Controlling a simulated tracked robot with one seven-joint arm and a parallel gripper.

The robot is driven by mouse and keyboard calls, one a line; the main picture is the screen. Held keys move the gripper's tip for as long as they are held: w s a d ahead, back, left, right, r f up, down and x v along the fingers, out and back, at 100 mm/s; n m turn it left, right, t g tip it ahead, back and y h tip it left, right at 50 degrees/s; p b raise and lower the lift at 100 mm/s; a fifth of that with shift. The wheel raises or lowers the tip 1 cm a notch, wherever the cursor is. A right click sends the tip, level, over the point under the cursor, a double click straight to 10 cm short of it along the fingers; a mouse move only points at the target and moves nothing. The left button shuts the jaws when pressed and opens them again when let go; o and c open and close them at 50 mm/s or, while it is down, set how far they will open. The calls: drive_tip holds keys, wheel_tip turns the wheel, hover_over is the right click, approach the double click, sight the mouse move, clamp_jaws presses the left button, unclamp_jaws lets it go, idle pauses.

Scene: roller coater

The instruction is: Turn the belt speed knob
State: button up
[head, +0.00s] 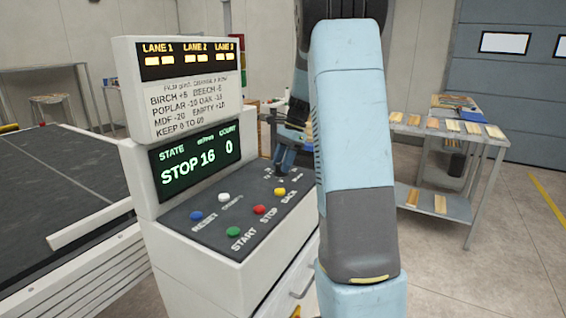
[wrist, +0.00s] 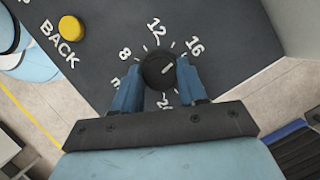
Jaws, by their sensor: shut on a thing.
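The belt speed knob (wrist: 155,66) is a round black dial on the dark panel in the wrist view. Its white pointer line points to the upper right, toward the 16 mark. Marks 8, 12 and 16 show around it; lower marks are partly hidden by my fingers. My gripper (wrist: 160,80) is shut on the knob, one blue finger on each side. In the head view my gripper (head: 284,157) is over the back right of the panel, and the knob cannot be made out there. The green display (head: 195,167) reads STOP, 16 and 0.
Blue, white, green, red and yellow buttons (head: 279,192) sit on the panel (head: 215,232), near the gripper. A lane sign (head: 190,88) stands above the display. A dark belt (head: 60,185) is at left; a table with wood pieces (head: 480,142) is at right.

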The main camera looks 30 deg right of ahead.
drive_tip(key=n, duration=0.2)
drive_tip(key=n+g, duration=0.1)
drive_tip(key=n+g+h, duration=0.1)
drive_tip(key=n, duration=0.1)
drive_tip(key=shift+w+r+n, duration=0.1)
drive_tip(key=shift+w+n, duration=0.2)
drive_tip(key=n, duration=0.2)
drive_tip(key=n+g+h, duration=0.1)
drive_tip(key=n, duration=0.2)
drive_tip(key=shift+w+a+h, duration=0.1)
drive_tip(key=shift+a+h, duration=0.05)
drive_tip(key=shift+h, duration=0.15)
drive_tip(key=shift+n, duration=0.4)
drive_tip(key=o, duration=1)
drive_tip(key=shift+o, duration=0.2)
drive_tip(key=v, duration=1.3)
drive_tip(key=shift+w+r, duration=0.15)
drive_tip(key=shift+w, duration=0.2)
